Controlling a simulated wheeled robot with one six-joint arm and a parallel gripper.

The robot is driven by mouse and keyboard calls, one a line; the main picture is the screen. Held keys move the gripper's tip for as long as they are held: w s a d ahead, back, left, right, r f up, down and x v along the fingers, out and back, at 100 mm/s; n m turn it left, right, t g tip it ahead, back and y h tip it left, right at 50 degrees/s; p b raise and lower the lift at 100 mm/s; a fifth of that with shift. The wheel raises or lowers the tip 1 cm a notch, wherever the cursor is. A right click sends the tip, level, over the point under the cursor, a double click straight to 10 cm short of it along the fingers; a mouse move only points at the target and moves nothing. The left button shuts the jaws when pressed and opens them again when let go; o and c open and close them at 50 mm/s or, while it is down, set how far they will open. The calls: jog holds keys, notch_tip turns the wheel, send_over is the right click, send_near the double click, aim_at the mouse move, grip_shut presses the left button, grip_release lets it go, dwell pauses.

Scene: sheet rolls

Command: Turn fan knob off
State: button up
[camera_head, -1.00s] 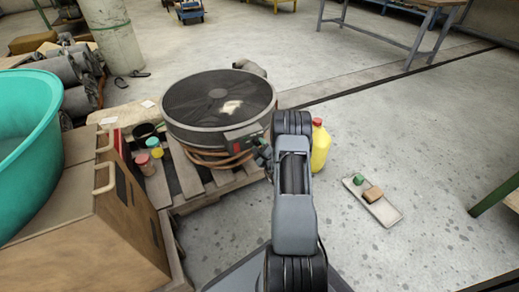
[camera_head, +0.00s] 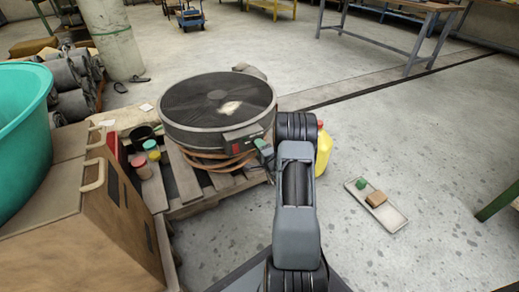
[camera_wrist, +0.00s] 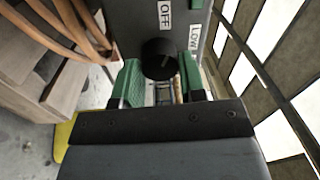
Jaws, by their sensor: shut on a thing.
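The large round fan (camera_head: 190,112) lies face up, with a grey control box (camera_head: 232,146) on its near right side. The box carries a small red part. In the wrist view, the dark round knob (camera_wrist: 159,56) sits on the grey box near the "OFF" and "LOW" labels. My gripper (camera_wrist: 160,80) has one green finger on each side of the knob and is shut on it. The knob's exact setting is hard to tell. In the head view, my gripper (camera_head: 264,151) reaches the box's right end, and my arm hides part of this area.
The fan rests on a wooden pallet (camera_head: 187,179) with small jars (camera_head: 141,168) and a coiled hose beside it. A yellow jug (camera_head: 324,150) stands close behind my arm. A cardboard box (camera_head: 122,225) and teal tub (camera_head: 22,130) are left. Floor to the right is mostly clear.

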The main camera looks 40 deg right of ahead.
jog(key=shift+n, duration=0.6)
jog(key=o, duration=0.9)
jog(key=s+p, duration=0.1)
jog(key=s, duration=0.3)
jog(key=s+a+p, duration=0.1)
jog(key=s, duration=0.4)
jog(key=s+p, duration=0.2)
jog(key=s, duration=0.2)
jog(key=shift+s+a+f, duration=0.35)
